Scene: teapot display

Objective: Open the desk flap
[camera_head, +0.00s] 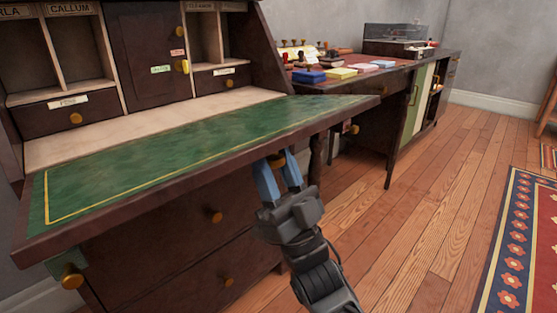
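The desk flap (190,150) is folded out and lies about flat, with a green top, a thin gold border line and a dark wooden rim. My gripper (277,168) is under the flap's front edge, right of the middle, with its two blue fingers pointing up. The fingers are apart, and the flap's edge hides their tips. A small brass knob (276,160) shows between them; whether they touch it is unclear. Another brass knob (72,277) sits below the flap's left corner.
Drawers with brass knobs (213,216) lie below the flap. Behind it are cubbyholes and a small cabinet door (150,55). A side table (350,88) with stamps and coloured pads stands to the right. The wooden floor (440,190) is clear up to a patterned rug (520,245).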

